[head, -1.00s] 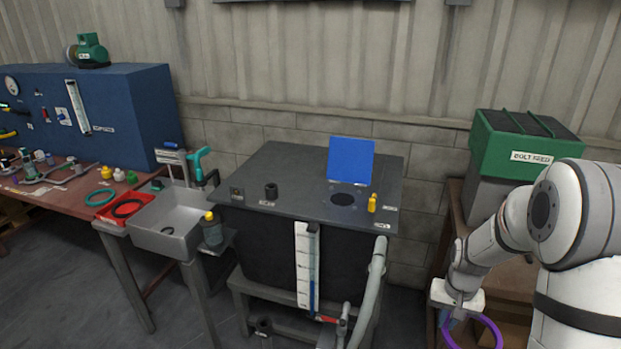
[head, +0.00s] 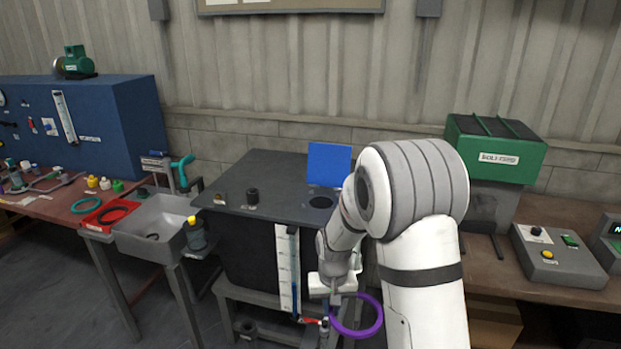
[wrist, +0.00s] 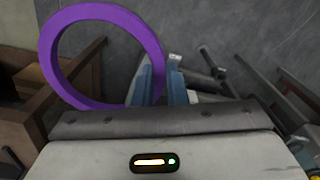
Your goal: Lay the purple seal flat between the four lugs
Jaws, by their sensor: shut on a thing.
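The purple seal (head: 357,331) is a ring hanging from my gripper (head: 336,300), low in front of the dark tank in the head view. In the wrist view the seal (wrist: 157,50) extends up and left from the blue-grey fingers of my gripper (wrist: 160,88). The fingers are shut on its lower right rim. The seal is held in the air, apart from any surface. I cannot make out the four lugs in either view.
A grey sink (head: 150,225) and a red tray (head: 108,214) stand left. A control box (head: 560,257) sits on the right bench. The left bench (head: 50,208) is cluttered.

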